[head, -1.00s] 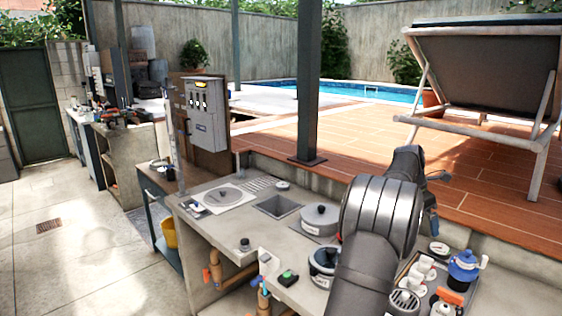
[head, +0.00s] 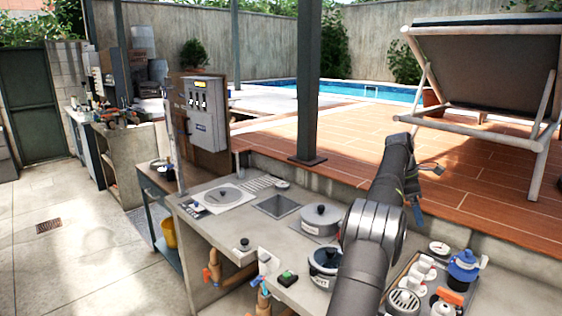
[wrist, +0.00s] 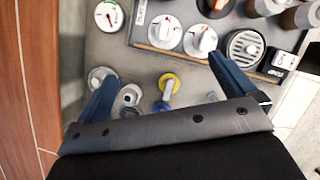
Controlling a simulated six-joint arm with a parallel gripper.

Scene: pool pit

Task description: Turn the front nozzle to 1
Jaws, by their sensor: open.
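No part is plainly marked as the front nozzle, so I cannot tell which it is. Two white round dials with red marks, a left dial (wrist: 164,32) and a right dial (wrist: 200,41), sit on a grey panel in the wrist view. The white dials (head: 424,264) also show on the counter's right end in the head view. A yellow ring with a grey handle (wrist: 168,84) lies below them in the wrist view. My gripper (wrist: 162,68) is open and empty, its two blue fingers wide apart above the counter. In the head view my gripper (head: 417,190) hangs beyond my arm.
A round gauge (wrist: 108,16) and a round grille (wrist: 245,47) flank the dials. A blue-topped device (head: 463,266) stands beside the panel. A black-rimmed pot (head: 324,262) and a grey lidded pot (head: 320,218) stand left of my arm. A post (head: 309,90) rises behind the counter.

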